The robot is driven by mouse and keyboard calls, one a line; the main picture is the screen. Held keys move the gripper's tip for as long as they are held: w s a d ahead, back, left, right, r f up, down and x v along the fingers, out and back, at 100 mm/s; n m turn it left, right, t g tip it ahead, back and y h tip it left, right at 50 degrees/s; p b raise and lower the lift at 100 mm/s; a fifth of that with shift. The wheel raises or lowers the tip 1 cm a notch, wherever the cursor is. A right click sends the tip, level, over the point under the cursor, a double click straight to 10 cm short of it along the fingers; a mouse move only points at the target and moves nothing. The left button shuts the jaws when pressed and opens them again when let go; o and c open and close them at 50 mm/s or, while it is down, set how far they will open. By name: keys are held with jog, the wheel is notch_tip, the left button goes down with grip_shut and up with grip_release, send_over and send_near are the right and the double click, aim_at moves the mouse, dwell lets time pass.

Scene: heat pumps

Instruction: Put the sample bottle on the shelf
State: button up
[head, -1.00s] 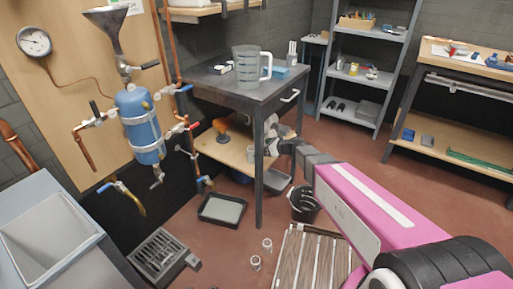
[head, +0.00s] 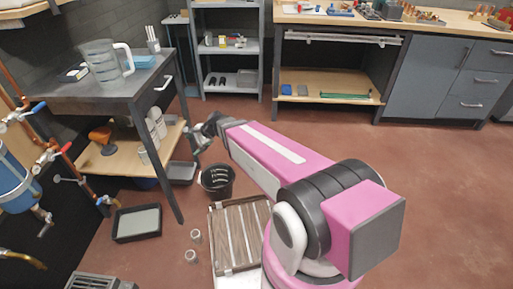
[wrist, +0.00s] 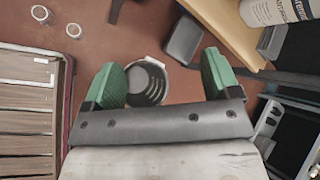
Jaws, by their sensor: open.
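I cannot tell for sure which object is the sample bottle. Two small clear containers, a near one (head: 190,256) and a far one (head: 195,236), stand on the floor left of the slatted wooden panel; they also show at the wrist view's upper left (wrist: 41,13). White bottles (head: 156,122) stand on the wooden shelf under the dark bench; one labelled bottle (wrist: 275,10) shows at the wrist view's upper right. A grey shelf unit (head: 228,47) stands at the back. My gripper (wrist: 163,80) is open and empty, its green fingers wide apart above the floor.
A black bucket (head: 217,181) stands on the floor below my gripper, beside the slatted panel (head: 238,236). A dark tray (head: 137,223) lies left. The dark bench (head: 95,92) carries a measuring jug (head: 103,62). The red floor at right is clear.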

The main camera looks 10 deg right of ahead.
jog(key=s+d+n+h, duration=0.3)
jog(key=d+n, duration=0.1)
jog(key=d, duration=0.5)
jog(key=s+d+n+g+h, duration=0.1)
jog(key=s+d+n+h, duration=0.2)
jog(key=d, duration=0.6)
jog(key=s+d+n+g+h, duration=0.1)
jog(key=s+d+n+h, duration=0.1)
jog(key=d, duration=0.7)
jog(key=s+n, duration=0.1)
jog(key=n, duration=0.1)
jog(key=shift+s+r+n+h, duration=0.15)
jog(key=shift+r+n+h, duration=0.15)
jog(key=shift+r+h, duration=0.1)
